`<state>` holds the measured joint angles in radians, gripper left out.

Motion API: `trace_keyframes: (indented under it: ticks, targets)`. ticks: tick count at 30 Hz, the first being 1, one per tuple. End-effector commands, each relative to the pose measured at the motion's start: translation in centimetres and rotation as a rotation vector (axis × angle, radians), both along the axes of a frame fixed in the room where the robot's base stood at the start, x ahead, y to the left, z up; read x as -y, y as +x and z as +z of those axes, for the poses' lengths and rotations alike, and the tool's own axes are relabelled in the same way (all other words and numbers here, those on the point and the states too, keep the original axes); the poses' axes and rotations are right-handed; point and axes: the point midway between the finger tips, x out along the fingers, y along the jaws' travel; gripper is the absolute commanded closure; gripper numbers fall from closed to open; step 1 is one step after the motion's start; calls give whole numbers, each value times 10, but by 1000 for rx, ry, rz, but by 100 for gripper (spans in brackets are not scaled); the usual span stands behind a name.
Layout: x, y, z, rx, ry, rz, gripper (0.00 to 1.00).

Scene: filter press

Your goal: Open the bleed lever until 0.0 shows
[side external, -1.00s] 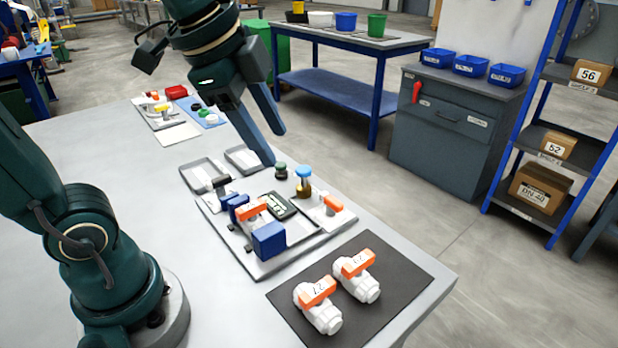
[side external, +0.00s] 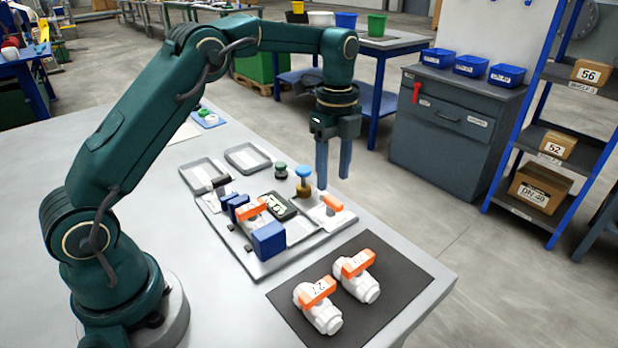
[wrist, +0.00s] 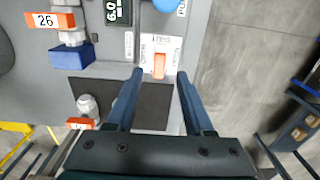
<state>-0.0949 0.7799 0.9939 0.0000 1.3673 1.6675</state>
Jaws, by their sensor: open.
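The small orange lever (side external: 333,202) lies on a white labelled plate at the right end of the grey press tray. In the wrist view the lever (wrist: 159,66) shows between the fingertips, its label too small to read surely. My gripper (side external: 333,180) is open and empty, pointing down above the lever, apparently clear of it. Both fingers show in the wrist view (wrist: 160,75). The dark display (wrist: 113,12) reads about 6.0 in the wrist view, sideways and partly cut off. In the side view the display (side external: 281,206) is not legible.
A blue-topped knob (side external: 303,174) stands close behind the lever. An orange handle marked 26 (wrist: 45,20) and a blue block (side external: 269,240) are on the tray. White valves with orange handles (side external: 318,302) lie on a dark mat (side external: 395,300) in front. The table edge is close on the right.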

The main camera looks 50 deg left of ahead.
Motion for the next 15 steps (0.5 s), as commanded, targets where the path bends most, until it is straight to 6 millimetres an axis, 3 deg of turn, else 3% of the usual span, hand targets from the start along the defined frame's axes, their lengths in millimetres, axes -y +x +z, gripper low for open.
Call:
trace_keyframes:
  ticks: [9, 15]
  targets:
    - [-1, -1, -38, -4, 0, 3, 48]
    - [-1, -1, -48, -1, 1, 4, 48]
